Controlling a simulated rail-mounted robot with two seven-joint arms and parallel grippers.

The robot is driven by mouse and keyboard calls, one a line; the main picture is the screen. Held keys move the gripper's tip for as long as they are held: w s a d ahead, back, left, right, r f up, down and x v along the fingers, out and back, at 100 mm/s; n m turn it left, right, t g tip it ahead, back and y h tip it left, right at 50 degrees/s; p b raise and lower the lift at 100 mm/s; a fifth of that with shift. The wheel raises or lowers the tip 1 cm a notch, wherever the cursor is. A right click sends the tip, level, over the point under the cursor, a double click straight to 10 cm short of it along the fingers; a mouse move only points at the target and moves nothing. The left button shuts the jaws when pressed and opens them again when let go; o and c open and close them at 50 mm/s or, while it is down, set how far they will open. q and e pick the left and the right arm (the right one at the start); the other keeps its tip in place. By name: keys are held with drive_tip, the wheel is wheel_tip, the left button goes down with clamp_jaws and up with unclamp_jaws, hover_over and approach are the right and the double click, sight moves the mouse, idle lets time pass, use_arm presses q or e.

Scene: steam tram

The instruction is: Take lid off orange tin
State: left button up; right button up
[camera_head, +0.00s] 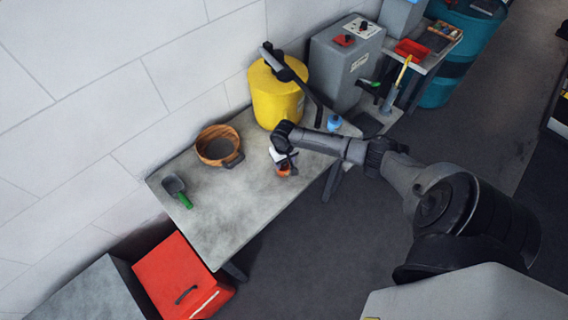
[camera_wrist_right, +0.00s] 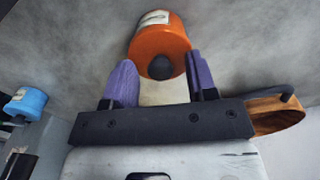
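The orange tin (camera_head: 284,171) stands near the front edge of the grey table, partly hidden by my right gripper (camera_head: 284,160) just above it. In the right wrist view the tin (camera_wrist_right: 160,40) has a pale label and a dark round knob (camera_wrist_right: 161,67) on the end facing me. My right gripper (camera_wrist_right: 163,78) is open there, with its purple fingers apart on either side of the knob. I see a gap between the knob and each finger. The lid's seam cannot be made out. My left gripper is not in view.
The table (camera_head: 225,205) also holds a wooden bowl (camera_head: 218,147), a green-handled scoop (camera_head: 177,191), a yellow drum (camera_head: 277,94) and a blue tin (camera_head: 334,122). A red box (camera_head: 181,278) stands below the table's left end. The table's front left is clear.

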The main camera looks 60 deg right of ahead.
clamp_jaws()
drive_tip(key=shift+r, duration=0.1)
idle(0.3)
